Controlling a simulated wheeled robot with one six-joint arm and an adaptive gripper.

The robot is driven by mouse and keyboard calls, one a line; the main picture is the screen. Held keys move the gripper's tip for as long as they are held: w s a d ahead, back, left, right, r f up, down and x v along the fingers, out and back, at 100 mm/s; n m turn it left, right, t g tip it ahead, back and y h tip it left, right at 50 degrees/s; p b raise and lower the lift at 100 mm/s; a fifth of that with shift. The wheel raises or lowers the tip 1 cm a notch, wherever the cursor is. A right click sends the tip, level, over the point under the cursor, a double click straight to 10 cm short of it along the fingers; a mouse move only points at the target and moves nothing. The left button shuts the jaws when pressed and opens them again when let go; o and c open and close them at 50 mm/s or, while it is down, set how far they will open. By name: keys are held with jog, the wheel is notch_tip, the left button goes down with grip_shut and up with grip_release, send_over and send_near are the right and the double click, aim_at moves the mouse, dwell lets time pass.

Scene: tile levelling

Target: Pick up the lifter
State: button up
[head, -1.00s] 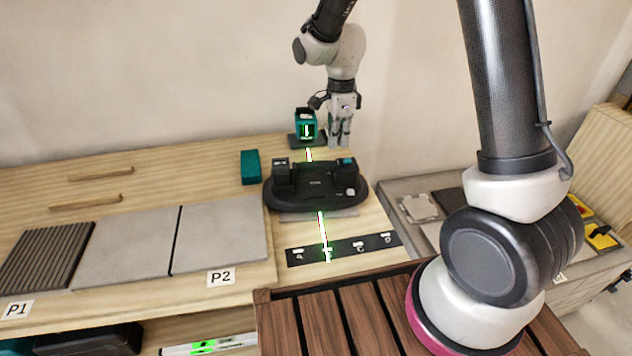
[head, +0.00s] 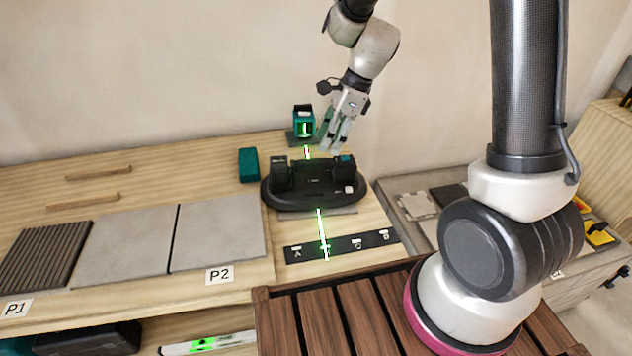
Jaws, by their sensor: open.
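The lifter (head: 312,193) is a black oval device with two upright blocks on top, one at each end. It rests near the right end of the wooden bench, on a thin grey plate that shows at its front edge. My gripper (head: 334,146) is open and empty. It is tilted, with its fingers pointing down and to the left, above and behind the lifter's right end and apart from it.
A teal laser level (head: 304,123) stands close beside my gripper and casts a green line across the bench. A teal block (head: 248,165) lies left of the lifter. Grey tiles (head: 218,232) lie further left. A black marked strip (head: 343,246) lies in front.

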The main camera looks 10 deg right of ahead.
aim_at(318, 160)
jog(key=shift+a+f+n, duration=0.2)
jog(key=shift+a+n, duration=0.05)
jog(key=shift+n, duration=0.05)
jog(key=x, duration=0.7)
jog(key=shift+s+a+f, duration=0.15)
jog(key=shift+s, duration=0.1)
jog(key=shift+c, duration=0.4)
grip_shut()
